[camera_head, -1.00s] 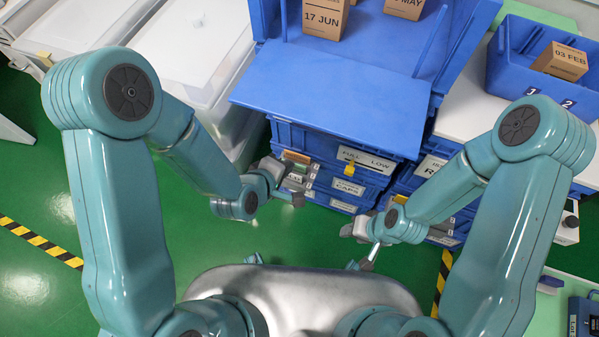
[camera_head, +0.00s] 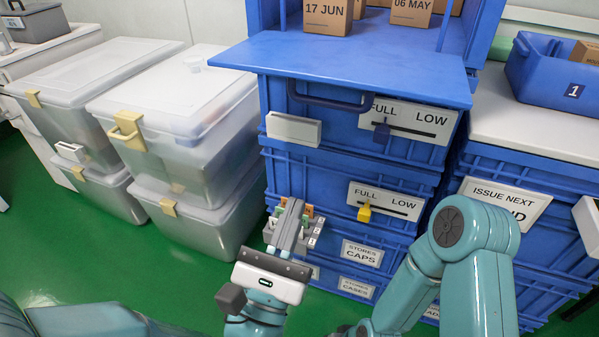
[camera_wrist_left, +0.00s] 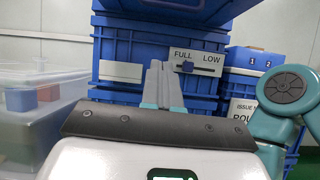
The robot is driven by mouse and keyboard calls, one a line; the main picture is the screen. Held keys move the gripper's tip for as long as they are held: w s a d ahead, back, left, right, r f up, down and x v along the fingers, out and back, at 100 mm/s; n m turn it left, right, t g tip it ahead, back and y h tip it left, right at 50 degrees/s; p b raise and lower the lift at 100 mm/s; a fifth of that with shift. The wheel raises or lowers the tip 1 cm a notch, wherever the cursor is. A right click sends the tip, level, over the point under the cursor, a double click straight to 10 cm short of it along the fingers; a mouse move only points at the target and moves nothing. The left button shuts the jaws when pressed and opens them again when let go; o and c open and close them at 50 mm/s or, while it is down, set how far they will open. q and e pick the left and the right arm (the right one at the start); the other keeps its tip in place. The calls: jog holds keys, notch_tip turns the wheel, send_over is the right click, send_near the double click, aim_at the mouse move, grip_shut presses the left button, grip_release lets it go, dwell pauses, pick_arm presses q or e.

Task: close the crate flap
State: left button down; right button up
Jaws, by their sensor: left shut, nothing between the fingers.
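The crate flap (camera_head: 350,70) is a flat blue panel on the top blue crate (camera_head: 477,40). It is open, standing out roughly level toward me like a shelf. My left gripper (camera_head: 290,222) is shut and empty, with its fingers pointing up, below the flap's front edge and apart from it in the picture. In the left wrist view its fingers (camera_wrist_left: 164,84) stand in front of the blue crates, under a blue panel that seems to be the flap. My right arm shows at the right; its gripper is at or past the bottom edge, its jaws unclear.
Boxes marked 17 JUN (camera_head: 328,16) and 06 MAY (camera_head: 411,12) stand in the crate behind the flap. Below are stacked blue crates with a yellow slider (camera_head: 364,213). Clear lidded bins (camera_head: 190,110) stand left. Green floor (camera_head: 90,250) is open at front left.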

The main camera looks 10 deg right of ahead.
pick_arm(q)
jog(key=w+d+r, duration=0.4)
jog(key=w+r, duration=0.3)
jog(key=r, duration=0.2)
jog(key=shift+w+d+r+n+b, duration=0.2)
jog(key=shift+d+n+b, duration=0.1)
jog(key=shift+d, duration=0.1)
pick_arm(e)
jog(key=shift+w+a+f, duration=0.25)
jog(key=shift+w+f, duration=0.1)
jog(key=shift+f, duration=0.25)
